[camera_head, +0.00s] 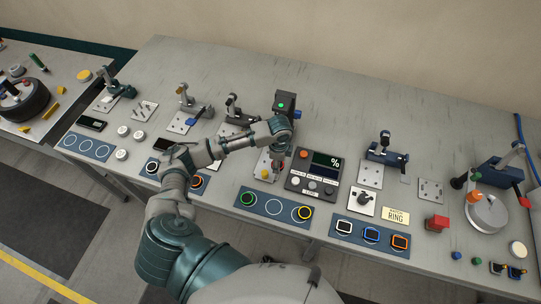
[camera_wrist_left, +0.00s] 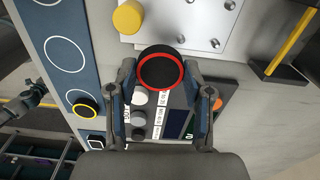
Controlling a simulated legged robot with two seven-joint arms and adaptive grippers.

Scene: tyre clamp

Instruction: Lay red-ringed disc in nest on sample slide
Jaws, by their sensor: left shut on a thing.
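My left gripper (camera_head: 274,163) points down over the pale plate in front of the upright unit with the green light (camera_head: 287,103). In the left wrist view the gripper (camera_wrist_left: 160,75) is shut on the black disc with a red ring (camera_wrist_left: 160,68), held between its fingertips. The metal plate (camera_wrist_left: 208,22) with several bolts and a yellow knob (camera_wrist_left: 128,17) lies just beyond the disc. I cannot make out the nest; the disc and gripper may cover it. My right gripper is not in view.
A blue strip (camera_head: 289,210) at the table front holds a green-ringed disc (camera_head: 247,198), an empty circle and a yellow-ringed disc (camera_head: 303,213). A control panel with a screen (camera_head: 313,174) stands close right of the gripper. Clamps and plates stand on both sides.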

